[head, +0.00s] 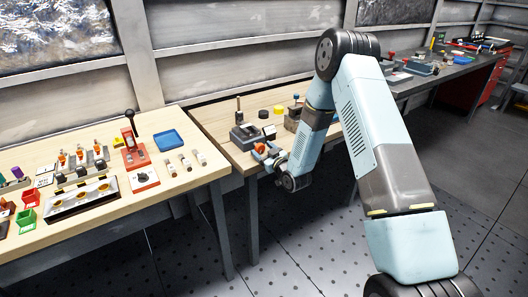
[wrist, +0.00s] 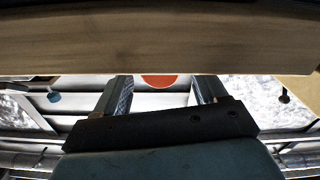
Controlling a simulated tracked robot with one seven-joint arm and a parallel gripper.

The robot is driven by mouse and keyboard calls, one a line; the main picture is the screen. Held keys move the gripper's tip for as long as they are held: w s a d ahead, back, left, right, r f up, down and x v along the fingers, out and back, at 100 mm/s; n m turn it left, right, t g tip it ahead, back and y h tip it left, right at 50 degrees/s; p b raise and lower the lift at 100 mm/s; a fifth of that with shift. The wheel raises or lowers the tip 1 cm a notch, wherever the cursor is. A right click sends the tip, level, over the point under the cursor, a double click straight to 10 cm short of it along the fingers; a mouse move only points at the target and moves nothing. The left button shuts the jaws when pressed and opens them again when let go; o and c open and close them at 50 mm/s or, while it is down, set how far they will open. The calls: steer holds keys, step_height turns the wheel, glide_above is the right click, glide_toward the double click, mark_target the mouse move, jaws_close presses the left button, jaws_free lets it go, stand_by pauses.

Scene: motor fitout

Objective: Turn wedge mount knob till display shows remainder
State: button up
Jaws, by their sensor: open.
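My gripper (head: 268,156) is low at the front edge of the middle bench, next to a small orange-red part. In the wrist view my gripper (wrist: 161,84) is open, with its two fingers apart. An orange-red disc (wrist: 159,81) shows between the fingers, partly cut off by the bench edge; it may be the knob, but I cannot tell. Whether the fingers touch it is not clear. A dark grey block with an upright post (head: 243,134) stands just behind my gripper. I cannot make out the wedge mount or a display with a readable value.
The left bench (head: 203,184) carries a red lever press (head: 133,150), a blue tray (head: 168,140) and several small parts. A gap lies between these benches.

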steer(key=shift+c, duration=0.2)
steer(key=c, duration=0.9)
steer(key=shift+d, duration=0.2)
steer(key=shift+c, duration=0.6)
steer(key=shift+a, duration=0.1)
steer(key=shift+m, duration=0.3)
steer(key=shift+w+m, duration=0.15)
steer(key=shift+m, duration=2.45)
steer(key=shift+d, duration=0.2)
